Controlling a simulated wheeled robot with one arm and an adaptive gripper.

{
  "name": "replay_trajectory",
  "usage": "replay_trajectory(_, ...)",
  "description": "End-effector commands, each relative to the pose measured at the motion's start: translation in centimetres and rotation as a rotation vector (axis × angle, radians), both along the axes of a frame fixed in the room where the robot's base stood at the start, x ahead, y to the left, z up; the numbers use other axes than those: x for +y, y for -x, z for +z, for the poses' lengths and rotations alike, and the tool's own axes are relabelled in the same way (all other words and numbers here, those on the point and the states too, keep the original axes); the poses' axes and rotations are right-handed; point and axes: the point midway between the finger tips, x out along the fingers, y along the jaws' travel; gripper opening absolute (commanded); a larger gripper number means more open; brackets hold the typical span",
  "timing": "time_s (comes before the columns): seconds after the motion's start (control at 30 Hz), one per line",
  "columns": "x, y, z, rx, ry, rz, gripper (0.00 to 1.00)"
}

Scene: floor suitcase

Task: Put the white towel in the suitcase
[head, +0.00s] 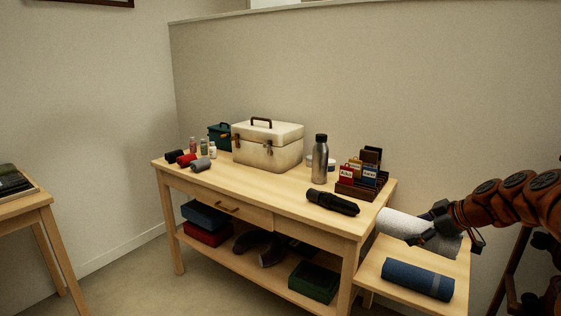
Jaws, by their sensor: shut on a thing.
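The white towel (399,225) is a pale roll at the right, at the side table beside the long table. My gripper (431,229) reaches in from the right and is shut around the towel's right part. The towel's left end shows free of the fingers; part of its right side is hidden by my gripper. I cannot tell whether the towel rests on the side table or hangs just above it. No suitcase shows in this view.
A blue rolled towel (417,279) lies on the side table (375,277) in front. The long table (250,194) holds a cream case (268,150), a steel bottle (320,160), a black umbrella (332,202) and a wooden organizer (362,178).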

Motion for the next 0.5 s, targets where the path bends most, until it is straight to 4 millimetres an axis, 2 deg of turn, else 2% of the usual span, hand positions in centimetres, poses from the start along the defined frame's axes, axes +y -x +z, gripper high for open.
replay_trajectory(0.03,2.1,-0.7,0.0,0.002,0.000,-0.005,0.34)
replay_trajectory(0.3,11.7,-3.2,-0.5,0.004,0.001,-0.105,0.34)
replay_trajectory(0.5,16.9,-3.4,-0.9,0.001,0.002,-0.177,0.34)
